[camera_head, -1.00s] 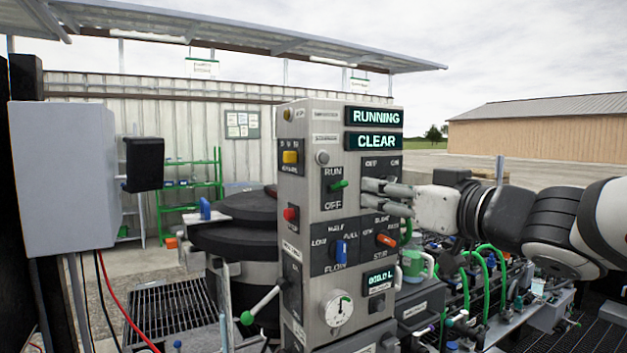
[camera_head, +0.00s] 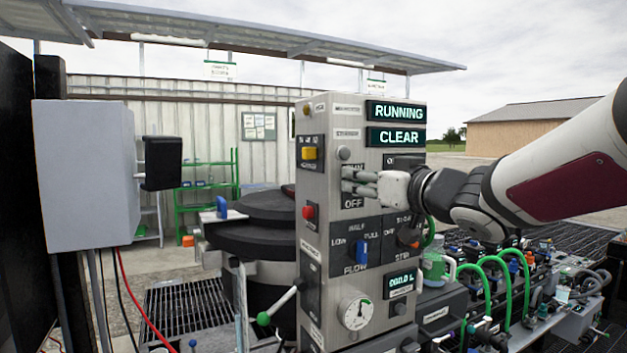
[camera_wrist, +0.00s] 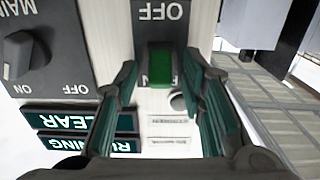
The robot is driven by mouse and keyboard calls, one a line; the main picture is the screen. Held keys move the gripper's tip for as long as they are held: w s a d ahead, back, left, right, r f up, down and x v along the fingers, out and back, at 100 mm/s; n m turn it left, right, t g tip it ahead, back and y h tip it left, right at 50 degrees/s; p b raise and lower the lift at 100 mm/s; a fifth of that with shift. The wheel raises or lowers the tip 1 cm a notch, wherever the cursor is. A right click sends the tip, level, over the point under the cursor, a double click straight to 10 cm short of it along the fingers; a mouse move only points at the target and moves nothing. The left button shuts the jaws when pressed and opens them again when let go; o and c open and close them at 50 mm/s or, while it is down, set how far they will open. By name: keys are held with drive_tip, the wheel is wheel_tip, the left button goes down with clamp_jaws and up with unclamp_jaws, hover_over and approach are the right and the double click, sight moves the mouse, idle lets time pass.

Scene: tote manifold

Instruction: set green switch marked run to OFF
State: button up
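The green run switch (camera_wrist: 161,68) is on the grey panel, between its upside-down OFF label and a label mostly hidden behind it. My gripper (camera_wrist: 164,72) is open, with one dark green-padded finger on each side of the switch. Gaps seem to show beside it; I cannot tell whether a finger touches it. In the head view my gripper (camera_head: 346,180) is in front of the RUN/OFF plate and hides the green switch. The control panel (camera_head: 312,235) shows RUNNING (camera_head: 396,112) and CLEAR (camera_head: 396,137) on its displays.
A dark MAIN knob (camera_wrist: 25,55) is close to the fingers in the wrist view. Below my gripper are a blue flow knob (camera_head: 361,251) and a gauge (camera_head: 356,311). Green hoses (camera_head: 497,285) run at the right. A grey box (camera_head: 83,175) stands at the left.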

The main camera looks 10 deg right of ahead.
drive_tip(key=shift+c, duration=0.3)
clamp_jaws()
